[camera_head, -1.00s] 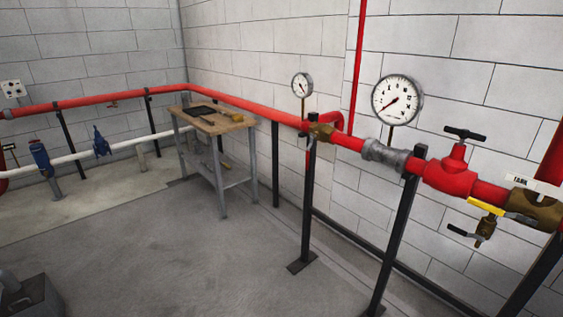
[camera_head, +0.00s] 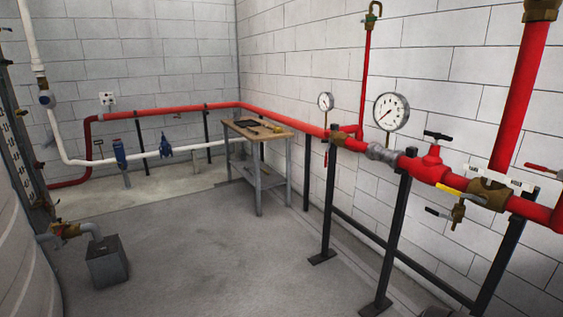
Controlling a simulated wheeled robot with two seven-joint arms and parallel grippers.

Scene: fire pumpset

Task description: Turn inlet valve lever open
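A red pipe runs along the right wall with several valves. A yellow lever (camera_head: 450,188) sits at the left of a brass valve body (camera_head: 488,194), which has small white labels above it. A small brass drain valve (camera_head: 458,212) with a dark handle hangs below the lever. A red lever (camera_head: 543,168) shows at the right edge, and another red lever (camera_head: 326,155) hangs down near the smaller gauge. I cannot tell which one is the inlet valve lever. Neither of my grippers is in view.
A red valve with a black T-handle (camera_head: 438,135) and a large gauge (camera_head: 391,112) are on the pipe. Black posts (camera_head: 394,240) support it from the floor. A workbench (camera_head: 258,150) stands at the back. The grey floor (camera_head: 220,260) in the middle is clear.

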